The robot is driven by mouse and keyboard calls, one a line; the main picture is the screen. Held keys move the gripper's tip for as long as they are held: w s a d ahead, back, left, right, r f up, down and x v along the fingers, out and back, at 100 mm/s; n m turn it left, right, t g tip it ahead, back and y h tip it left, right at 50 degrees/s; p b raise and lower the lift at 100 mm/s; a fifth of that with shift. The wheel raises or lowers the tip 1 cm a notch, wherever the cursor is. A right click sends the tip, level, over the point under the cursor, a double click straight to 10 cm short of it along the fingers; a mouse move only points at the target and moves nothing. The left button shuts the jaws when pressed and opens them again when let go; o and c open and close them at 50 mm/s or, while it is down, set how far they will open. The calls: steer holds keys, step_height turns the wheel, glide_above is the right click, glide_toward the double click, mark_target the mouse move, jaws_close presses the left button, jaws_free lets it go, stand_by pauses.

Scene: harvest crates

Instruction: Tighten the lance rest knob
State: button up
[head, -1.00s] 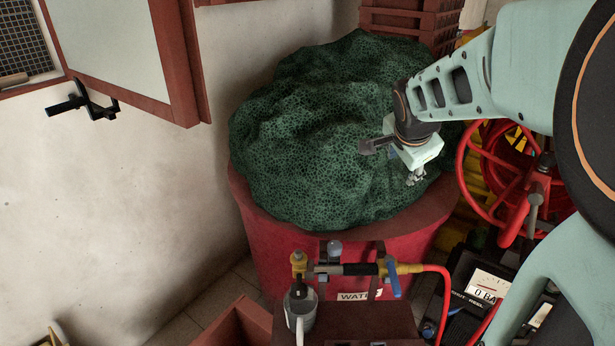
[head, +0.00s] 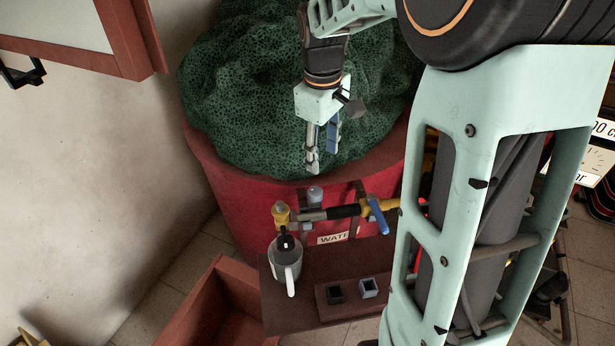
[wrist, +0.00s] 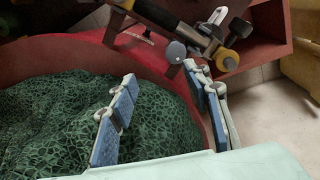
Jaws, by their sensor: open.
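A grey round knob (head: 314,194), which I take to be the lance rest knob, stands on the rest at the front of the red tub, beside the lance. In the wrist view the knob (wrist: 176,52) shows beyond my fingertips. The lance (head: 345,211) lies across the rest, with a black grip, yellow ends and a blue lever (head: 378,215). My gripper (head: 322,160) is open and empty, fingers pointing down, above the tub's front rim and short of the knob. In the wrist view my gripper (wrist: 160,72) has its blue-padded fingers spread, not touching the knob.
The red tub (head: 230,190) holds a heap of green netting (head: 240,75). An empty-looking red crate (head: 225,300) is at lower left.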

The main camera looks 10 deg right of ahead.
mark_target(314, 190)
steer(key=n, duration=0.1)
steer(key=a+n, duration=0.1)
steer(key=a+f+n, duration=0.1)
steer(key=shift+s+g+y, duration=0.3)
steer(key=shift+s+g, duration=0.05)
steer(key=shift+g, duration=0.05)
step_height(314, 190, down, 10)
steer(key=shift+f+b, duration=0.15)
steer(key=shift+b, duration=0.9)
steer(key=c, duration=1.2)
